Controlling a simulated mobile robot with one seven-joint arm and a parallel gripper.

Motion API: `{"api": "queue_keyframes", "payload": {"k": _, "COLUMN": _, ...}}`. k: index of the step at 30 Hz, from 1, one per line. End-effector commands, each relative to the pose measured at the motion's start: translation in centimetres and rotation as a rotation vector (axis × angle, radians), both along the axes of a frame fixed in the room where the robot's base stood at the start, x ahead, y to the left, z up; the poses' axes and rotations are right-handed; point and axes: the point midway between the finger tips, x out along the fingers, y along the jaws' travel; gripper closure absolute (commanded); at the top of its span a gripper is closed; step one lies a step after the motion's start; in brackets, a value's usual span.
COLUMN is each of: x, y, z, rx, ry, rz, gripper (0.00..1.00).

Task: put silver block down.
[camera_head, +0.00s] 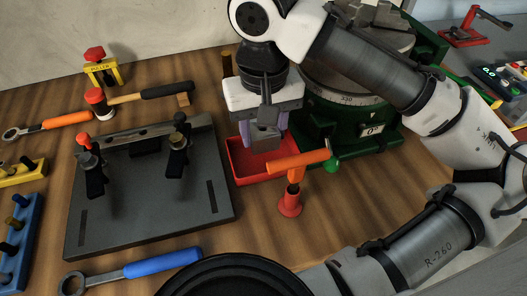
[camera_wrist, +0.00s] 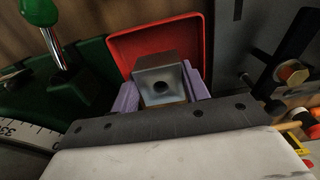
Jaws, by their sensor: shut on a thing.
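The silver block (camera_wrist: 160,84) is a grey metal block with a dark hole in its face. It sits between the two purple fingers of my gripper (camera_wrist: 163,92) in the wrist view. My gripper is shut on the block. The red tray also shows behind the block in the wrist view (camera_wrist: 126,46). I cannot tell whether the block touches the tray.
A green machine with a round dial (camera_head: 345,100) stands close on the right. A red stand with an orange handle (camera_head: 292,190) is just in front of the tray. A dark plate with clamps (camera_head: 150,215) lies left. Wooden table (camera_head: 270,235) shows bare in front of the tray.

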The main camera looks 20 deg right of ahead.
Motion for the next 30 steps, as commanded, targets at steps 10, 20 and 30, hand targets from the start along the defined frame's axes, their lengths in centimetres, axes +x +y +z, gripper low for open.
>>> {"api": "queue_keyframes", "payload": {"k": 10, "x": 0.0, "y": 0.0, "z": -4.0, "rx": -0.001, "ry": 0.000, "rz": 0.000, "gripper": 0.84}}
{"api": "queue_keyframes", "payload": {"k": 20, "x": 0.0, "y": 0.0, "z": -4.0, "rx": 0.000, "ry": 0.000, "rz": 0.000, "gripper": 0.84}}
{"api": "queue_keyframes", "payload": {"k": 30, "x": 0.0, "y": 0.0, "z": -4.5, "rx": -0.001, "ry": 0.000, "rz": 0.000, "gripper": 0.38}}
